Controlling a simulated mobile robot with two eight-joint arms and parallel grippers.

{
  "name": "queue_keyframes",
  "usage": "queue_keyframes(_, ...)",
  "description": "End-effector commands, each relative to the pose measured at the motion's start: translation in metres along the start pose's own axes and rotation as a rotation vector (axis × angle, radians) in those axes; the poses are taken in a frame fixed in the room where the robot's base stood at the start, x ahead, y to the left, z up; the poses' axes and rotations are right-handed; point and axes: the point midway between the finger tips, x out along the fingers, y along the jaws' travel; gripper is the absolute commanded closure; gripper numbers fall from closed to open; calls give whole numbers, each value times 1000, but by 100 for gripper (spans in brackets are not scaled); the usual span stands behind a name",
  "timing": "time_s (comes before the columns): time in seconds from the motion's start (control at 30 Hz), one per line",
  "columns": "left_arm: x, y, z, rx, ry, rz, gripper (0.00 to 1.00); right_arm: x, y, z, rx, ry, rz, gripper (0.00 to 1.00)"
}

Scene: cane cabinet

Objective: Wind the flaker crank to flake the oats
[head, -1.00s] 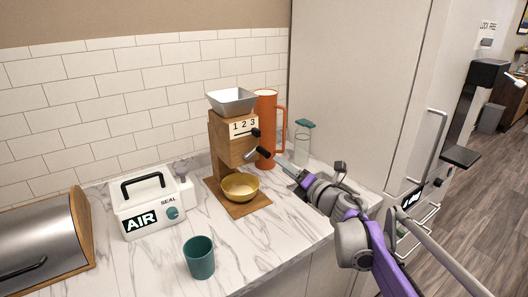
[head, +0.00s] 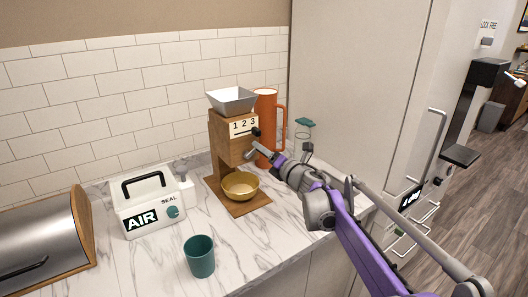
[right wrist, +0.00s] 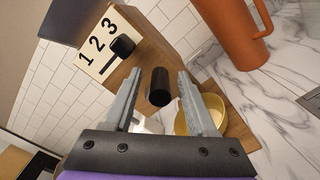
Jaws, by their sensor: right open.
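The wooden flaker (head: 226,149) stands on the counter with a grey hopper (head: 232,100) on top and a 1 2 3 scale on its face. Its crank (head: 250,154) sticks out on the right side. In the right wrist view the dark crank grip (right wrist: 159,87) shows end-on between my fingers, with gaps on both sides. A gold bowl (head: 240,186) sits on the flaker's base below the body. My right gripper (head: 274,161) is open at the crank, not closed on it. Whether there are oats in the hopper is hidden. My left gripper is out of view.
An orange pitcher (head: 266,105) and a glass jar with a teal lid (head: 304,130) stand behind and right of the flaker. A white AIR sealer (head: 146,204), a teal cup (head: 199,257) and a steel bread bin (head: 38,240) are left.

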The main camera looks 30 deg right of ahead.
Motion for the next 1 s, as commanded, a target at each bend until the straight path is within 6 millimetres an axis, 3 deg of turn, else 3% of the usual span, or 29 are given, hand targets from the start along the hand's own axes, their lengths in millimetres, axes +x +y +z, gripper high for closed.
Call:
queue_keyframes(0.2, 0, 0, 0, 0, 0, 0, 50, 0, 0, 0, 0, 0, 0, 45)
queue_keyframes(0.5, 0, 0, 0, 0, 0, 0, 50, 0, 0, 0, 0, 0, 0, 99)
queue_keyframes(1.0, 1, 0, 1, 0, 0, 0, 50, 0, -3, 0, 51, 0, -1, 100)
